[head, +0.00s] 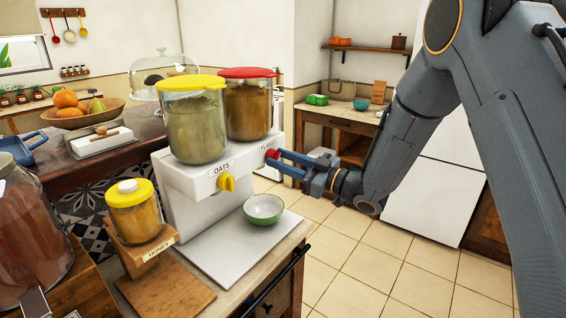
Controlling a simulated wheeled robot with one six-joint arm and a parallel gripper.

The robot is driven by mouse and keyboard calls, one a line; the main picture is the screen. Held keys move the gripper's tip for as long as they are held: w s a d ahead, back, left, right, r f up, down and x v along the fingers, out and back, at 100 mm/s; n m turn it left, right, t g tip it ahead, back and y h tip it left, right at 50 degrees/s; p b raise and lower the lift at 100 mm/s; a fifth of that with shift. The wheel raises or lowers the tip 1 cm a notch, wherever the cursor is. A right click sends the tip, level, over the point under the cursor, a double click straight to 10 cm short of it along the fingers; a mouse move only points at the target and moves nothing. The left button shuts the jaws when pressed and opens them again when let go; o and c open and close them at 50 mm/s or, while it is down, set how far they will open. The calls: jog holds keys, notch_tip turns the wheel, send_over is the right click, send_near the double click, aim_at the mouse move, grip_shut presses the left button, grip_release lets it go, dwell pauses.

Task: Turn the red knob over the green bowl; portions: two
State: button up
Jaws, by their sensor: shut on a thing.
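A white dispenser (178,183) stands on the counter with two clear canisters. The left canister (195,130) has a yellow lid, and the label OATS is below it. The right canister (248,108) has a red lid, and its label is partly hidden. The red knob (271,154) is on the dispenser's front under the right canister. My gripper (280,160) is shut on the red knob, coming from the right. A yellow knob (227,182) is to the left. The green bowl (263,209) sits upright on the tray, below the red knob; its contents cannot be made out.
A honey jar (133,208) on a wooden stand is left of the tray (225,262). A large jar (28,225) stands at the far left. A fruit bowl (83,116) and a glass dome (160,80) are behind. The tiled floor (375,262) at right is clear.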

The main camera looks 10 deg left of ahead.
jog(key=shift+s+f+m+t, duration=0.1)
jog(key=shift+m+t, duration=0.35)
jog(key=shift+m, duration=1.9)
jog(key=shift+s+f+m+t, duration=0.1)
jog(key=shift+m+t, duration=0.35)
jog(key=shift+m, duration=1.9)
jog(key=o, duration=1)
jog(key=shift+o, duration=0.2)
jog(key=shift+m, duration=0.3)
jog(key=b+v, duration=0.2)
jog(key=v, duration=0.5)
jog(key=shift+s+d, duration=0.2)
jog(key=shift+d, duration=0.15)
